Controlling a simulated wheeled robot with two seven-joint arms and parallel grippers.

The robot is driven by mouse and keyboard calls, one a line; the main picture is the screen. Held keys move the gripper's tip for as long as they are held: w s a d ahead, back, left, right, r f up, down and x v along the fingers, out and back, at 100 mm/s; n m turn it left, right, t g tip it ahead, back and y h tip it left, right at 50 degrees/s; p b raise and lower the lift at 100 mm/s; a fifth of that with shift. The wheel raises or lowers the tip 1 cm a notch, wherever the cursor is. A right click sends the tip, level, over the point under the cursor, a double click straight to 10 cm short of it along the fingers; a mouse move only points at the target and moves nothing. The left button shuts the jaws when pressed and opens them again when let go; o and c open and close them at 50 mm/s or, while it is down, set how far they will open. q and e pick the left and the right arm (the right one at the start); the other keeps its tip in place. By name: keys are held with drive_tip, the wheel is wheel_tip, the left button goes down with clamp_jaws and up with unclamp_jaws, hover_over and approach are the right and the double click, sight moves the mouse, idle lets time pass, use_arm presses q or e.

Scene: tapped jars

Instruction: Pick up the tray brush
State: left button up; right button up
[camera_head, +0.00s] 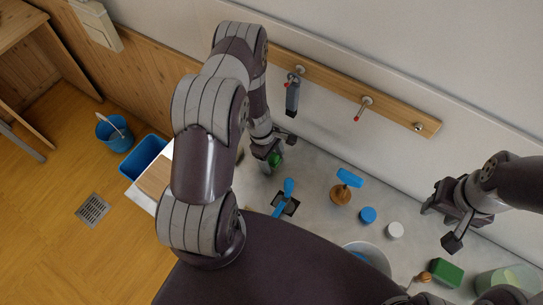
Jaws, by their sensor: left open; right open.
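A blue-handled tool (287,190) stands at a small dark square tray (293,208) on the grey counter; it may be the tray brush, but its bristles cannot be made out. My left gripper (279,148) is open above the counter, up and slightly left of that blue handle and apart from it. A green thing (277,159) shows right at the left gripper's fingers; whether they touch it I cannot tell. My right gripper (440,226) is open and empty at the right, far from the blue handle. My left arm hides part of the counter's left side.
A brown round object with a blue bar (348,178), a blue cap (368,215), a white cap (395,230), a green block (446,272) and a clear container (508,280) stand rightward. A grey tool (292,96) hangs from the wooden wall rail (335,83). Blue bins are on the floor at left.

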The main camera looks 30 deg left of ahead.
sight(273, 156)
use_arm(q)
drive_tip(key=shift+f, duration=0.35)
drive_tip(key=shift+d, duration=0.15)
drive_tip(key=c, duration=1)
drive_tip(key=shift+c, duration=0.8)
wheel_tip(273, 156, up, 10)
drive_tip(key=shift+r+b, duration=0.1)
drive_tip(key=shift+b, duration=0.45)
drive_tip(key=shift+o, duration=0.8)
